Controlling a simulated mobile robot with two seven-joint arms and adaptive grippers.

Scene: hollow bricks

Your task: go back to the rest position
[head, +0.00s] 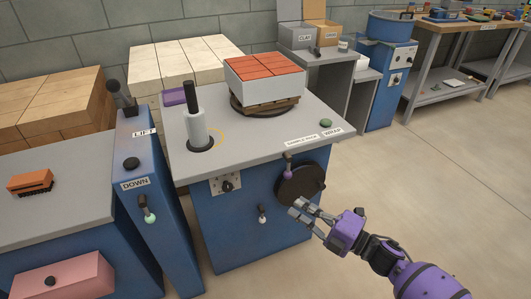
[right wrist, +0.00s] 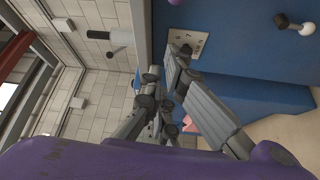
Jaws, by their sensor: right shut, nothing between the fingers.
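My right gripper (head: 304,212) is in the lower middle of the head view, at the end of my purple arm. It is shut with nothing in it. It appears just in front of the blue cabinet (head: 235,235), close to a dark round wheel (head: 302,186) with a purple-knobbed handle (head: 288,173). Whether it touches the wheel I cannot tell. In the right wrist view the fingers (right wrist: 163,70) point up the picture, with the blue cabinet front (right wrist: 235,50) beside them. My left gripper is in neither view.
The blue LIFT/DOWN column (head: 150,195) stands further left. Open floor (head: 420,165) lies to the right.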

